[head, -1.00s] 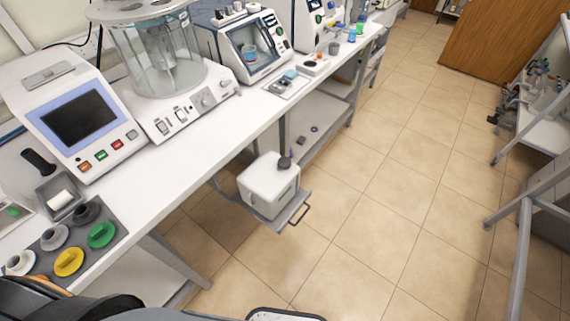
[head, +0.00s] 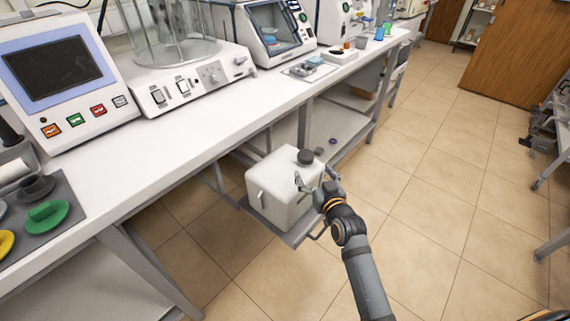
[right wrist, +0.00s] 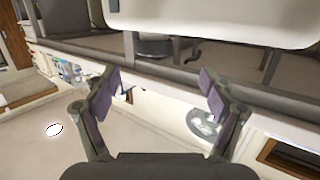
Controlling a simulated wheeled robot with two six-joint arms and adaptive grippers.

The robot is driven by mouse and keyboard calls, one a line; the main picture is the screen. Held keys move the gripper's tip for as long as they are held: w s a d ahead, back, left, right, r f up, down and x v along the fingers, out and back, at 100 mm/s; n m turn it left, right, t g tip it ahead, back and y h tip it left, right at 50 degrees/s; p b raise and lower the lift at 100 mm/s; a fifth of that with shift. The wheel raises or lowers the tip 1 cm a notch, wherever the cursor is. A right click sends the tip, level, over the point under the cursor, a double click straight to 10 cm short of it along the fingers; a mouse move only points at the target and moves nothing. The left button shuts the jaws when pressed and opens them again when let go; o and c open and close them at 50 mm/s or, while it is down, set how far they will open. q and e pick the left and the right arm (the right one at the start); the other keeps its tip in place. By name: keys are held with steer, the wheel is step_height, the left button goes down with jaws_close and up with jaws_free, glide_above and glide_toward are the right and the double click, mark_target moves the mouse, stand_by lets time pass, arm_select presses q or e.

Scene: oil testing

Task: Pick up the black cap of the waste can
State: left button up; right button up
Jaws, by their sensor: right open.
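The white waste can (head: 270,195) stands on a low grey shelf below the bench, at the middle of the head view. Its black cap (head: 305,157) sits on top, toward the can's right side. My right gripper (head: 313,180) is open and empty, with its fingers just below the cap at the can's right side in the picture. I cannot tell whether the fingers touch the can. In the right wrist view the gripper (right wrist: 157,90) has its two fingers spread, with nothing between them. My left gripper is not in view.
The white bench (head: 190,125) runs above and to the left of the can and carries several instruments. A lower shelf (head: 335,130) lies behind the can. The tiled floor (head: 430,190) to the right is open. A wooden cabinet (head: 520,60) stands at the back right.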

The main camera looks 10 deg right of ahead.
mark_target(308, 158)
steer(key=w, duration=0.5)
steer(key=shift+f, duration=0.25)
steer(key=w, duration=0.1)
steer(key=w+b, duration=0.1)
steer(key=w, duration=0.2)
steer(key=shift+w+d+f, duration=0.15)
steer(key=shift+w+f, duration=0.2)
steer(key=shift+w, duration=0.1)
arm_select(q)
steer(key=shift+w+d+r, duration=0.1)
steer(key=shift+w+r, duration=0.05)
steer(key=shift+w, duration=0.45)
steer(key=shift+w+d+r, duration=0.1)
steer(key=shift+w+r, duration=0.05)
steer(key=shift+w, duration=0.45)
arm_select(e)
steer(key=shift+r, duration=0.1)
steer(key=shift+c, duration=0.2)
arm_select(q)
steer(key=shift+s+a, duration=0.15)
arm_select(e)
steer(key=c, duration=1)
